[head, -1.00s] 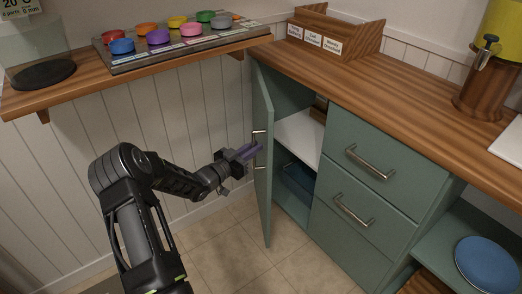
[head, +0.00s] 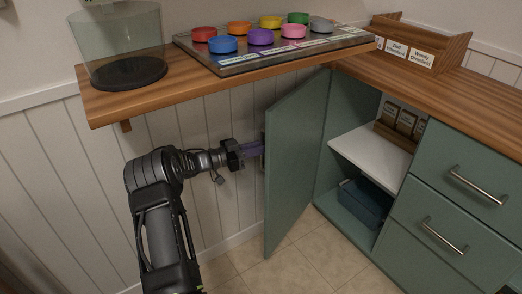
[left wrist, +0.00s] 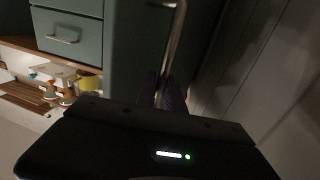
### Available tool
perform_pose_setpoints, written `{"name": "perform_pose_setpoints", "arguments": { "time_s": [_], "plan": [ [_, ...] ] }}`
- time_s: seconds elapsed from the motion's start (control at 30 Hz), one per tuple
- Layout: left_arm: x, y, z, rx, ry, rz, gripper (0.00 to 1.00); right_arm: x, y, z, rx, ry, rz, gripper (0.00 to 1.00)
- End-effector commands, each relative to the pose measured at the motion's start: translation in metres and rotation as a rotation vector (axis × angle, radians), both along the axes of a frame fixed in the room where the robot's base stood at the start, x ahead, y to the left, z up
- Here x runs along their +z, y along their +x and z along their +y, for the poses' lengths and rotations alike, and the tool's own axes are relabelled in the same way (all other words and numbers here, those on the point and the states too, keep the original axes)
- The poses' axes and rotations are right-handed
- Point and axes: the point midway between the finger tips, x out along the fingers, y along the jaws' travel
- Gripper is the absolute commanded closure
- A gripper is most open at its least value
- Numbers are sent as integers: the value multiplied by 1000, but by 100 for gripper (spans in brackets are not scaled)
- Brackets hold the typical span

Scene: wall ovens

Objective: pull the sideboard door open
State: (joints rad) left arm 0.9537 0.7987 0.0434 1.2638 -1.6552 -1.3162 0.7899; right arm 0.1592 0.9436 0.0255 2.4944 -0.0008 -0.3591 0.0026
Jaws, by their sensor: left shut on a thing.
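The green sideboard door (head: 296,155) stands wide open at the left of the cabinet (head: 395,165), and its inner side shows a shelf behind it. My left gripper (head: 258,149) is at the door's outer face and is shut on the door handle. In the left wrist view the metal bar handle (left wrist: 174,45) runs up from between the purple fingers (left wrist: 162,95). The door hides most of the handle in the head view. My right gripper is not in view.
Inside the cabinet are a white shelf (head: 372,154), a labelled wooden box (head: 401,122) and a blue bin (head: 364,200). A wall shelf (head: 130,100) with a glass container (head: 120,45) and a tray of coloured pots (head: 268,43) hangs above my left arm. Tiled floor lies clear before the door.

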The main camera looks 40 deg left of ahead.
Motion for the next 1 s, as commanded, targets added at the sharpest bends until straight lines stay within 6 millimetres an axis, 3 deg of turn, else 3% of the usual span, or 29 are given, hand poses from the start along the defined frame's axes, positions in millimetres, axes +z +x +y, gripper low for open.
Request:
{"name": "perform_pose_setpoints", "arguments": {
  "time_s": [0.4,0.43,0.67,1.0],
  "plan": [
    [1,2,-1,-10,-1,-2,100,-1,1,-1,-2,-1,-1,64],
    [1,2,-1,-10,-1,-2,85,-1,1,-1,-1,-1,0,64],
    [1,1,-1,-9,0,-1,66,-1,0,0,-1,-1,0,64],
    [0,-2,1,-8,0,0,66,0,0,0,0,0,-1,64]
  ]
}}
